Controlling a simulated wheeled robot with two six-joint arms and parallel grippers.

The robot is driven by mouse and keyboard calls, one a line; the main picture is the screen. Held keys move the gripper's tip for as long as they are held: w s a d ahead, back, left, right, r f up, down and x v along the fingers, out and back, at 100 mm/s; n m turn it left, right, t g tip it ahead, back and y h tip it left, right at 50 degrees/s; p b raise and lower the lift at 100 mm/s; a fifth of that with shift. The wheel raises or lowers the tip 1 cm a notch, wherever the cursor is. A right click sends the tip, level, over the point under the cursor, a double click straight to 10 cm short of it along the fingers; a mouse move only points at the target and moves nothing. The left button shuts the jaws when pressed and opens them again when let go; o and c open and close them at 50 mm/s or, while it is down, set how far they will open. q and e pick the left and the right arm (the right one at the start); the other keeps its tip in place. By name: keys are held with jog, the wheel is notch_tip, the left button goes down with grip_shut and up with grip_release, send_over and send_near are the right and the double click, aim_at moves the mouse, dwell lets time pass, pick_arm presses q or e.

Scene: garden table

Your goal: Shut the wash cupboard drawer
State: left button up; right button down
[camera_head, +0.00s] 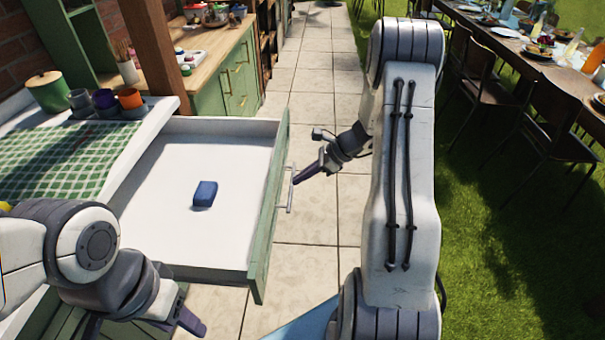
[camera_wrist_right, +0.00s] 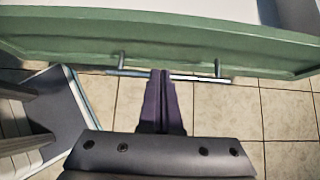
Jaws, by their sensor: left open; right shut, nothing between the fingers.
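The wash cupboard drawer (camera_head: 150,236) is pulled far out, with a white inside and a green front (camera_head: 268,215). A blue block (camera_head: 205,194) lies on its floor. The front carries a thin metal bar handle (camera_head: 290,188). My right gripper (camera_head: 297,180) is shut and empty, its fingertips at the handle on the outer side of the front. In the right wrist view its fingers (camera_wrist_right: 162,80) point at the middle of the handle bar (camera_wrist_right: 190,77); I cannot tell whether they touch. My left gripper (camera_head: 185,325) is open, low in front of the drawer's near side.
The white cupboard top (camera_head: 160,108) holds a green checked cloth (camera_head: 70,155), a green pot (camera_head: 48,92) and several cups. A wooden post (camera_head: 150,45) stands behind. Paving (camera_head: 310,220) is clear beyond the drawer front. A laid table and chairs (camera_head: 480,75) stand at right.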

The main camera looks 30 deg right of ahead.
jog(key=shift+x, duration=2.65)
